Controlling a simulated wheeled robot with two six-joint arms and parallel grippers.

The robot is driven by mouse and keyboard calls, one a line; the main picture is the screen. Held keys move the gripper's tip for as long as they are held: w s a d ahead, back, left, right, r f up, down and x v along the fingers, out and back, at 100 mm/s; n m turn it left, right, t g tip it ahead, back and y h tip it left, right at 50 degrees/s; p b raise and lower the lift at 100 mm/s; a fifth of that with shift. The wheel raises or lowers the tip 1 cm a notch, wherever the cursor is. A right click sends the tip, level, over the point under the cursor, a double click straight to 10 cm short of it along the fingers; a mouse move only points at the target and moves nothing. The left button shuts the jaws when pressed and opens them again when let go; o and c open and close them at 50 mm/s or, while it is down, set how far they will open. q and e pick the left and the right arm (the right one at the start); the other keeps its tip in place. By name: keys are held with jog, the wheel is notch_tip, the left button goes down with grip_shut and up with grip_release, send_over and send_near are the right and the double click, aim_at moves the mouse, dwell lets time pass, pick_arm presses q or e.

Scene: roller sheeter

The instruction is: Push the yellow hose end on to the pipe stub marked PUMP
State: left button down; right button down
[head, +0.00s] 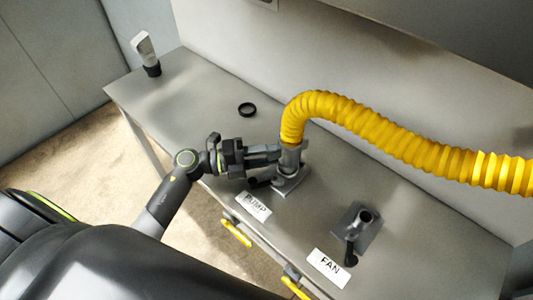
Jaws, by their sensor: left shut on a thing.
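The yellow hose (375,135) arches in from the right and bends down to a grey end cuff (291,158). My left gripper (278,155) comes in from the left and is shut on the cuff. The cuff is roughly upright over the PUMP stub's base plate (289,186). The stub itself is hidden by the cuff and gripper, so I cannot tell how far the cuff sits on it. The PUMP label (254,205) lies in front of the plate. My right gripper is out of view.
The FAN stub (365,217) stands bare on its plate to the right, with a black lever and a FAN label (329,268). A black ring (247,109) and a grey and black bottle-like item (147,55) are on the bench (190,95). A wall rises behind.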

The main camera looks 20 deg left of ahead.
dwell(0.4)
pick_arm(q)
jog(key=shift+f+b, duration=0.5)
jog(key=shift+f, duration=0.15)
jog(key=shift+f, duration=0.2)
dwell(0.3)
jog(key=c, duration=0.9)
grip_release()
jog(key=shift+o, duration=0.3)
jog(key=shift+f, duration=0.1)
jog(key=shift+s+a, duration=0.1)
jog(key=b+v, duration=0.5)
jog(key=v, duration=1)
jog(key=shift+s+a+f, duration=0.1)
jog(key=shift+a+f, duration=0.05)
jog(key=shift+v, duration=0.9)
